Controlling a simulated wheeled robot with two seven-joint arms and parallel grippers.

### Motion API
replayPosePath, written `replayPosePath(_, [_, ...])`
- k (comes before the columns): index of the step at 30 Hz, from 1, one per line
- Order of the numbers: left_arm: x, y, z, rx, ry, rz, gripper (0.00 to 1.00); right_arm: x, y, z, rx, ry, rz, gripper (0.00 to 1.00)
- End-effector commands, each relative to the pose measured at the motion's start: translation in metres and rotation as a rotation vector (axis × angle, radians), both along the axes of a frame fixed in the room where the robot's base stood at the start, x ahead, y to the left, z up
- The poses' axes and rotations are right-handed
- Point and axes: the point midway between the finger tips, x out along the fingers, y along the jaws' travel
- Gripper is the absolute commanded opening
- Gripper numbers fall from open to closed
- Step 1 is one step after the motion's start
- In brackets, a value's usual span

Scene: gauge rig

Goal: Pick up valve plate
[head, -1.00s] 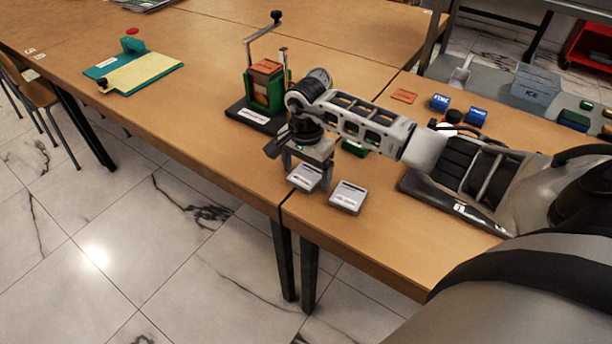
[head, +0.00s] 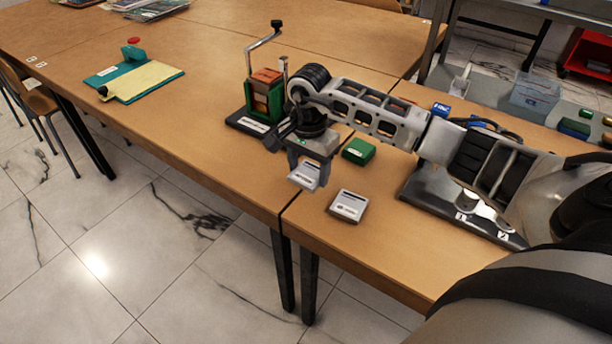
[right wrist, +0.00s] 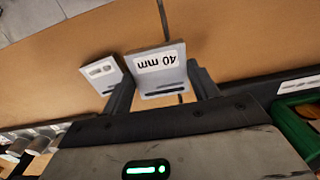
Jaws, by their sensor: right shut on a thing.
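My right gripper (head: 306,177) is shut on a grey plate (head: 305,182) near the table's front edge. In the right wrist view this plate (right wrist: 160,68) sits between the two fingers, and its white label reads "40 mm" upside down. In the head view it looks tilted; a gap beneath it is hard to judge. A second grey plate (head: 348,205) with a white label lies flat on the table to the right, apart from the gripper. It also shows in the right wrist view (right wrist: 101,72). My left gripper is out of view.
A green-framed rig (head: 262,98) with an orange block and a crank stands just behind my right gripper. A green block (head: 359,151) lies to the gripper's right. A teal and yellow board (head: 140,82) lies far left. The table between board and rig is clear.

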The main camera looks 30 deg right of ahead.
Motion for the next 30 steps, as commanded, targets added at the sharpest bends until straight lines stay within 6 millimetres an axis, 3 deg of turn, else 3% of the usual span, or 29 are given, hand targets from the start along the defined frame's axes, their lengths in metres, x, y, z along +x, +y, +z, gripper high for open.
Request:
replayPosePath(5, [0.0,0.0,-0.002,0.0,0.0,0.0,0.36,-0.037,0.005,0.045,-0.005,-0.005,0.005,0.33])
replayPosePath(9, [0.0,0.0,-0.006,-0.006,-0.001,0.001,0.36,-0.072,0.01,0.058,-0.005,-0.001,0.002,0.33])
replayPosePath(15, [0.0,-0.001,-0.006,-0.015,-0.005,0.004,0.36,-0.107,0.017,0.075,-0.004,-0.001,0.002,0.33])
replayPosePath(21, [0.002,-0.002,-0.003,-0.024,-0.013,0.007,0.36,-0.123,0.02,0.082,-0.001,0.001,-0.001,0.33])
replayPosePath(26, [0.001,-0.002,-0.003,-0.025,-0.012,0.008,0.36,-0.124,0.023,0.084,0.003,0.001,0.021,0.33])
replayPosePath(30, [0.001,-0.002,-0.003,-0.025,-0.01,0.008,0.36,-0.116,0.037,0.082,0.017,0.0,0.197,0.33])
